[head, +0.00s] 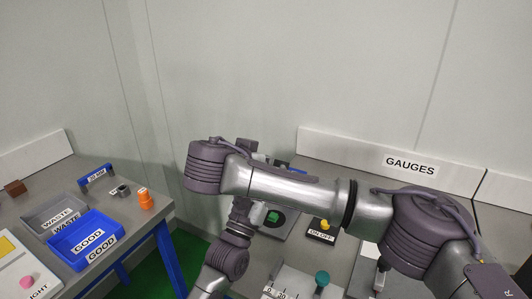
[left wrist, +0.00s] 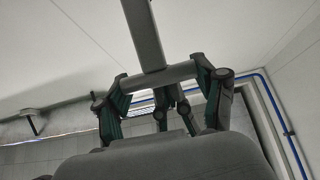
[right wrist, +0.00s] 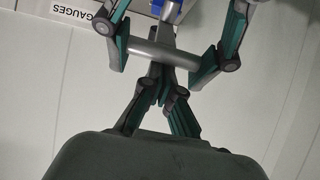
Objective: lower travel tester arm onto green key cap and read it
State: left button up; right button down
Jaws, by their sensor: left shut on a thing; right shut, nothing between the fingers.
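A green key cap (head: 273,217) sits on a grey plate beyond my arms in the head view. My right forearm crosses in front of the gauge area and hides much of it, so I cannot make out the travel tester arm there. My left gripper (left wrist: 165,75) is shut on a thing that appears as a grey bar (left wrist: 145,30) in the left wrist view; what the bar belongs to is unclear. My right gripper (right wrist: 165,65) is shut with nothing held. Both grippers are mostly hidden in the head view.
A black ON/OFF box with a yellow knob (head: 325,224) stands right of the key cap. A teal knob (head: 322,279) is nearer, at the bottom. A side table at left holds a blue GOOD tray (head: 60,246), a grey WASTE tray (head: 42,220) and an orange piece (head: 145,199).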

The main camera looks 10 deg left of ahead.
pick_arm(q)
jog(key=shift+r, duration=0.15)
pick_arm(e)
jog(key=shift+s+a+f, duration=0.3)
jog(key=shift+s+f, duration=0.35)
jog(key=shift+f, duration=0.2)
pick_arm(q)
jog(key=o, duration=1.7)
pick_arm(e)
jog(key=shift+w+d+r, duration=0.1)
jog(key=shift+w, duration=0.05)
pick_arm(q)
jog(key=shift+f, duration=0.2)
